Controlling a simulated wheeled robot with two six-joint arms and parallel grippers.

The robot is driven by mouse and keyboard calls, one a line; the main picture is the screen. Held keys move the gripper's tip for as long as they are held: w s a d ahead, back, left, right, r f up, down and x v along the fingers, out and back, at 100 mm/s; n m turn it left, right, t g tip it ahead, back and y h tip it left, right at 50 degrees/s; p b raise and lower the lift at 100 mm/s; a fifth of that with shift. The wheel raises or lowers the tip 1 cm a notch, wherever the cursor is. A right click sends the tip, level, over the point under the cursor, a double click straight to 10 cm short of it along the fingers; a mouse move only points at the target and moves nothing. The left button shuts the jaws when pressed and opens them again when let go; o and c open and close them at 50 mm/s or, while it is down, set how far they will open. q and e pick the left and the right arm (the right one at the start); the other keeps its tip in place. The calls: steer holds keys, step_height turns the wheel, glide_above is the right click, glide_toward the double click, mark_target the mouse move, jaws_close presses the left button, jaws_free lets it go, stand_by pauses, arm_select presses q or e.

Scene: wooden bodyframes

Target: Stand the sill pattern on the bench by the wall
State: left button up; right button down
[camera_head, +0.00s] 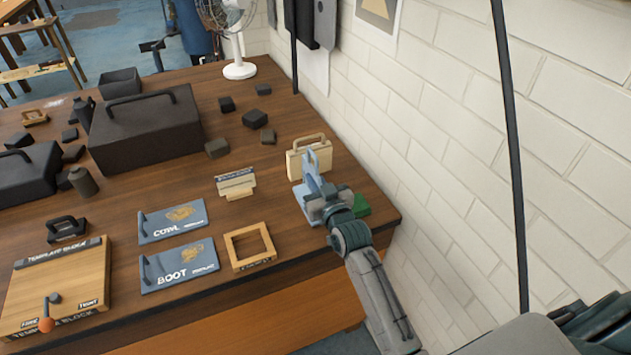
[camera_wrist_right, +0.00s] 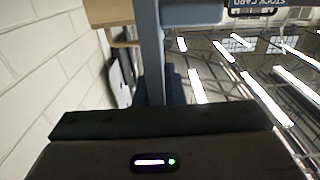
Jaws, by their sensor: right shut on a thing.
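My right gripper (camera_head: 320,192) is shut on a light blue piece, which I take to be the sill pattern (camera_head: 311,166). Its narrow part rises upright from the jaws, and a flat pale blue part shows low at the left of the gripper, over the bench. In the right wrist view a blue-grey bar (camera_wrist_right: 151,55) runs up from the jaws to a wider blue-grey part. I cannot tell whether the piece touches the bench (camera_head: 285,272). The white brick wall (camera_head: 450,130) is to the right. My left gripper is not in view.
A small card stand (camera_head: 236,184), a wooden frame (camera_head: 233,263) and blue COWL (camera_head: 160,228) and BOOT (camera_head: 170,272) plates lie left. Dark blocks (camera_head: 255,119) are further back.

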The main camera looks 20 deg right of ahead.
steer(key=shift+w+d+f, duration=0.15)
steer(key=shift+w+f, duration=0.25)
steer(key=shift+w, duration=0.1)
steer(key=c, duration=1.8)
jaws_free()
steer(key=shift+o, duration=1.4)
steer(key=shift+s, duration=0.15)
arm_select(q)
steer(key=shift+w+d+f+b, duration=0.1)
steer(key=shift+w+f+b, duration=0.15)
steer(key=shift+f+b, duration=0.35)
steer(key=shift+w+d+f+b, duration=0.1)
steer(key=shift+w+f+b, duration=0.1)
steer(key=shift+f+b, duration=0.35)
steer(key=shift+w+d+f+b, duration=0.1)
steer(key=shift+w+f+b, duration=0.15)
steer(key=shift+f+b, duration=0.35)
arm_select(e)
steer(key=s, duration=1.2)
steer(key=shift+d+r, duration=0.15)
